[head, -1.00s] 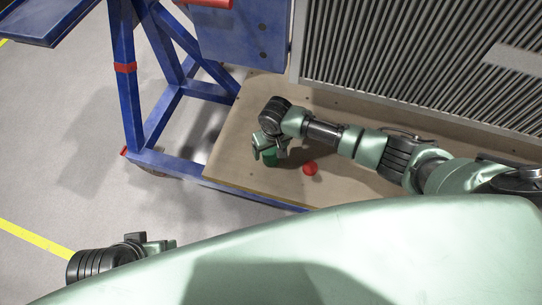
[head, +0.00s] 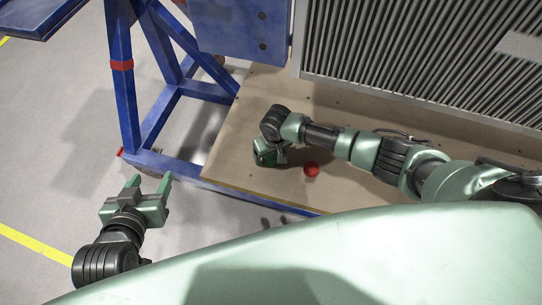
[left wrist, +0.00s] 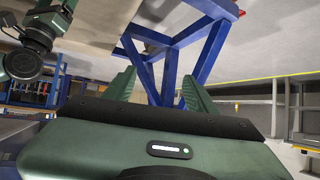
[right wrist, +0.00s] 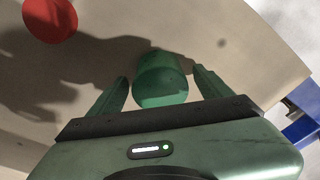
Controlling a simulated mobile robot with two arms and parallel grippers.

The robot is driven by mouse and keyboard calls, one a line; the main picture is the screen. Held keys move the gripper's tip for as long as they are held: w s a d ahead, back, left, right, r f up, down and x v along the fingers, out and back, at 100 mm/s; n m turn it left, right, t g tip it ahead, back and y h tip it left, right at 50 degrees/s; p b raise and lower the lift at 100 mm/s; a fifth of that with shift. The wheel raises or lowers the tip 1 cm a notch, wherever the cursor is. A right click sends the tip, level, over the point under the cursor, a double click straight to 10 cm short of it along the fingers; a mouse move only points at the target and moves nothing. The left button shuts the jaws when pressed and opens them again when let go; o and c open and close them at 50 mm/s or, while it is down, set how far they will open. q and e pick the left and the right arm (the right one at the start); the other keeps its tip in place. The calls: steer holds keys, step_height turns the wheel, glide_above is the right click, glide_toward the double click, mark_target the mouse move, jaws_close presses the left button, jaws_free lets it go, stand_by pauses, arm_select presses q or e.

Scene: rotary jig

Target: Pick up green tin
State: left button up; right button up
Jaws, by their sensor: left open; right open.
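The green tin (right wrist: 160,82) stands on the wooden board, between the two open fingers of my right gripper (right wrist: 160,95) in the right wrist view. A small gap shows at the right finger; at the left finger I cannot tell whether it touches. In the head view my right gripper (head: 268,157) reaches down over the board and largely hides the tin. My left gripper (head: 150,187) is open and empty over the floor, left of the board. Its fingers also show in the left wrist view (left wrist: 158,88).
A red round object (head: 311,169) lies on the wooden board (head: 235,150) just right of my right gripper; it also shows in the right wrist view (right wrist: 50,18). A blue frame (head: 165,165) stands left of the board. A ribbed metal panel (head: 420,60) rises behind.

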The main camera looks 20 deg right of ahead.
steer(key=c, duration=1.6)
steer(key=shift+o, duration=0.2)
steer(key=shift+r, duration=0.2)
